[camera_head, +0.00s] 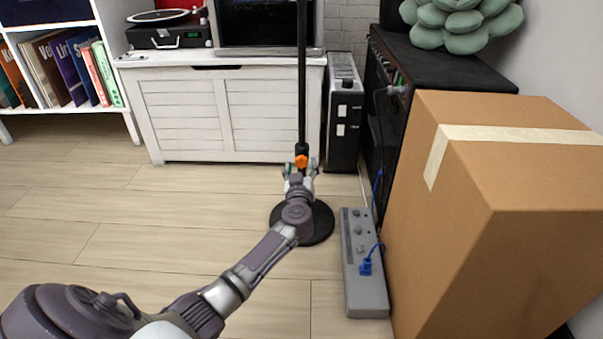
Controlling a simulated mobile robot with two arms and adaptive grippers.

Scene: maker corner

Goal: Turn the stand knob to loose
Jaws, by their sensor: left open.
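The stand is a thin black pole (302,80) rising from a round black base (318,227) on the floor. Its orange knob (301,161) sits low on the pole, at a thicker black collar. My left arm reaches in from the lower left. My left gripper (301,170) is open at the knob, with its fingertips on either side just below and around it. I cannot tell whether the fingers touch the knob. My gripper and wrist hide the lower pole and part of the base. My right gripper is not in view.
A big cardboard box (480,230) stands further right, by a black amplifier (440,68). A white chest (185,110) and a black-and-silver unit (344,120) stand behind. The wooden floor at left is clear.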

